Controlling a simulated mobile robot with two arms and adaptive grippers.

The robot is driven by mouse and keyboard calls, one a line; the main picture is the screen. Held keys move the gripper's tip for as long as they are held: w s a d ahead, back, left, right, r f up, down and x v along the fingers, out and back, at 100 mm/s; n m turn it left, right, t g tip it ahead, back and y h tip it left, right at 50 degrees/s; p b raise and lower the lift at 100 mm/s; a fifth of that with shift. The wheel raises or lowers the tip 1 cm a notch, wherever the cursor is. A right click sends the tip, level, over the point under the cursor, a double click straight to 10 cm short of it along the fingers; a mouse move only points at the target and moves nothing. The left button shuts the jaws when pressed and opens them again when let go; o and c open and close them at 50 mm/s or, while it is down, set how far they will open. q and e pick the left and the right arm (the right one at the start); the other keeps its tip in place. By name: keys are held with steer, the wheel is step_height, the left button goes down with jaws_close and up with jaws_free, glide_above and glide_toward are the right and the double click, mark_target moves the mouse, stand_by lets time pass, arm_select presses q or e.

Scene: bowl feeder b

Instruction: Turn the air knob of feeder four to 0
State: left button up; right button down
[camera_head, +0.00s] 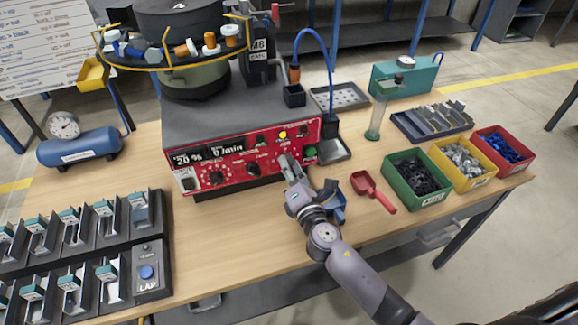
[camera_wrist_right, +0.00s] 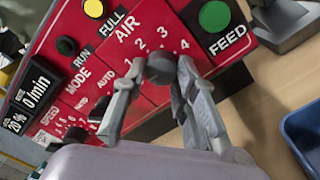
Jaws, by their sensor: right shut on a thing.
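The feeder's red control panel (camera_head: 262,154) faces the front of the table, and its displays read 20 % and 0 /min. My right gripper (camera_head: 288,166) reaches the panel's right part and covers the air knob there. In the right wrist view the dark round air knob (camera_wrist_right: 160,70) sits between the fingertips of my right gripper (camera_wrist_right: 161,74), which is shut on it. AIR and the numbers 1 to 4 show around the knob. Its pointer and a 0 mark are hidden or too small to read. My left gripper is in neither view.
The green FEED button (camera_wrist_right: 214,16) and yellow lamp (camera_wrist_right: 93,8) are close to the gripper. A red scoop (camera_head: 372,189) and a green bin (camera_head: 416,176) stand to the right. The bowl (camera_head: 190,50) with parts sits above. The wooden table front is mostly clear.

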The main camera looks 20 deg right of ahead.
steer(key=shift+n, duration=1)
steer(key=shift+f, duration=0.1)
steer(key=c, duration=1.3)
jaws_free()
steer(key=s, duration=1.2)
steer(key=shift+d, duration=0.2)
